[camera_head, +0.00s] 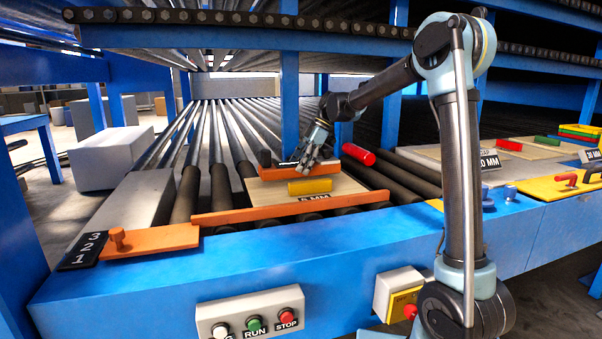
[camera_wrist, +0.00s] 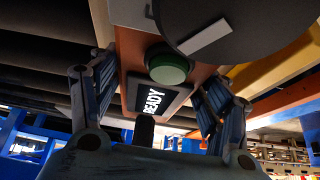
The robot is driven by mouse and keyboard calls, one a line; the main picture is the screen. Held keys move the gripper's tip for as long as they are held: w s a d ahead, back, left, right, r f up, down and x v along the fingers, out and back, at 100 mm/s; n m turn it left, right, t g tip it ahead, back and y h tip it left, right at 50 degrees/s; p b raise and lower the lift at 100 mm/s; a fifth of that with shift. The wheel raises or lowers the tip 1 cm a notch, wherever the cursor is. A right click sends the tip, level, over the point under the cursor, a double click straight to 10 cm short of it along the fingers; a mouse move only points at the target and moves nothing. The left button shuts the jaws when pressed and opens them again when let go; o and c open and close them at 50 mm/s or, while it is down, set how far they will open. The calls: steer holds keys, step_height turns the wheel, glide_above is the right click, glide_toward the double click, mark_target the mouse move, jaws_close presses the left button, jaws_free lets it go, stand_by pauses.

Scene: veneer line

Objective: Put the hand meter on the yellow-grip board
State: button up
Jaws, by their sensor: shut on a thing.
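The hand meter is orange with a dark face reading READY and a green button (camera_wrist: 168,68). In the wrist view its dark face (camera_wrist: 156,98) sits between the fingers of my gripper (camera_wrist: 150,115), which is shut on it. In the head view my gripper (camera_head: 308,158) holds the orange and dark meter (camera_head: 265,160) over the far edge of the pale board (camera_head: 265,192). The yellow grip (camera_head: 310,186) lies on that board, nearer the front than the meter. I cannot tell whether the meter touches the board.
An orange rail (camera_head: 290,208) runs along the board's front. A red cylinder (camera_head: 358,154) lies on the dark rollers to the right. More boards with red (camera_head: 508,145) and green grips stand farther right. A grey block (camera_head: 138,205) is on the left.

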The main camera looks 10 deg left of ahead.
steer(key=shift+f, duration=1.25)
steer(key=o, duration=1.4)
steer(key=shift+c, duration=0.2)
steer(key=v, duration=1.2)
